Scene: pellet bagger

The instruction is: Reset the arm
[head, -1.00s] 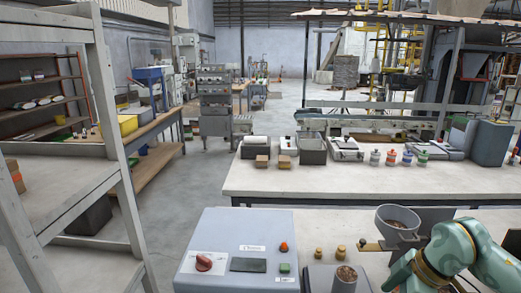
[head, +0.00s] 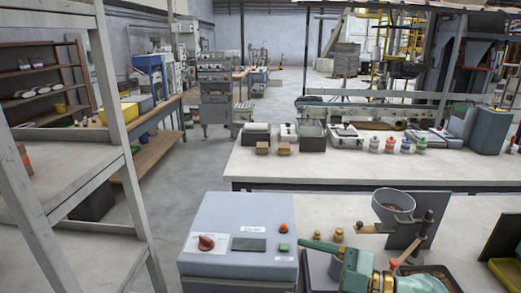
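A teal arm of mine (head: 362,272), which I take to be the right one, comes in at the bottom right of the head view. A green bar (head: 322,247) sticks out from it to the left, towards the grey control box. I cannot tell whether the bar is part of the arm or held by it. The fingertips cannot be made out, so I cannot tell whether the gripper is open or shut. My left arm and gripper are out of view.
The control box (head: 240,215) with a red knob stands left of the arm. A grey hopper (head: 394,203) on a bracket stands behind it. Small brass pieces (head: 340,236) lie between them. A dark tray is at the lower right. A long bench (head: 290,174) lies beyond.

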